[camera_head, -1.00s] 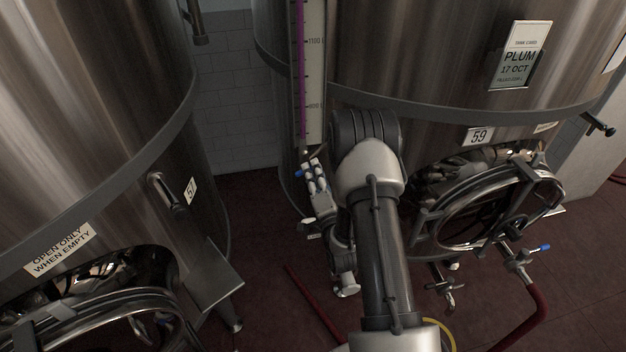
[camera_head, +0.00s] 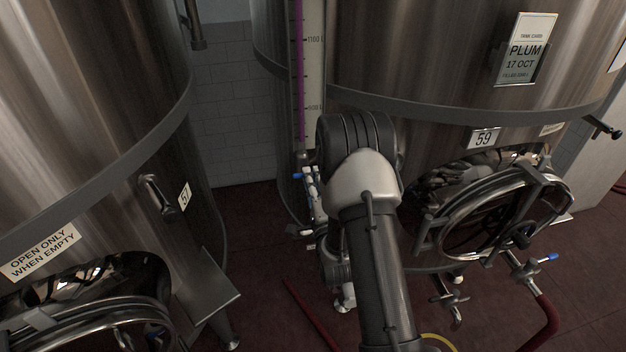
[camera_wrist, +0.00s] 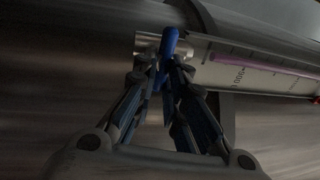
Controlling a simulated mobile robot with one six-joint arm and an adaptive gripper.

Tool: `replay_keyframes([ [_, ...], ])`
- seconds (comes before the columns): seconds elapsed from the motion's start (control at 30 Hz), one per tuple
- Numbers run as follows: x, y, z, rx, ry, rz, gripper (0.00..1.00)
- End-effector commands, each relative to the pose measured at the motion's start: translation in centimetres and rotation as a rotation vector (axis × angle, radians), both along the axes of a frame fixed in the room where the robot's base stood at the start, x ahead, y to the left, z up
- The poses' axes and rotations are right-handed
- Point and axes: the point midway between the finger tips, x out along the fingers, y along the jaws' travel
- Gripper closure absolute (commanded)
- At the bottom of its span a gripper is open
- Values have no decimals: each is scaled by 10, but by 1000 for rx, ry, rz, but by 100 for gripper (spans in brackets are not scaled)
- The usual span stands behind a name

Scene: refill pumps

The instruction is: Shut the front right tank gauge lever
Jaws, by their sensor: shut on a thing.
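The front right tank (camera_head: 420,60), plated 59, has a tall level gauge (camera_head: 316,70) with a purple column on its left side. A blue lever (camera_wrist: 169,42) shows in the wrist view beside the silver fitting (camera_wrist: 147,46) at the gauge's end. My gripper (camera_wrist: 164,68) is shut on the blue lever, with its fingertips on either side of it. In the head view a small blue end (camera_head: 297,176) shows below the gauge. My arm hides most of the gripper there, and the lever's exact angle is hard to tell.
Another tank (camera_head: 80,90) stands at the left, with a grey bracket plate (camera_head: 208,296) low on its side. A round manway door (camera_head: 495,215) and a lower valve with a blue handle (camera_head: 549,257) are right of my arm. Red hoses (camera_head: 310,315) lie on the floor.

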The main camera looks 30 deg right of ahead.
Motion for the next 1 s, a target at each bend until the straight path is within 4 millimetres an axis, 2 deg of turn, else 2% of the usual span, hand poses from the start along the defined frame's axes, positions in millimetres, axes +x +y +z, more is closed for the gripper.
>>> replay_keyframes([
  [0.2, 1, 0, 2, 1, -5, 0, 100],
  [0.23, 1, 0, 2, 1, -5, 0, 87],
  [0.5, 0, 0, 1, -1, -3, 0, 69],
  [0.83, 0, 0, 1, 0, -1, 0, 68],
  [1.0, 0, 0, 18, -2, -5, 0, 68],
])
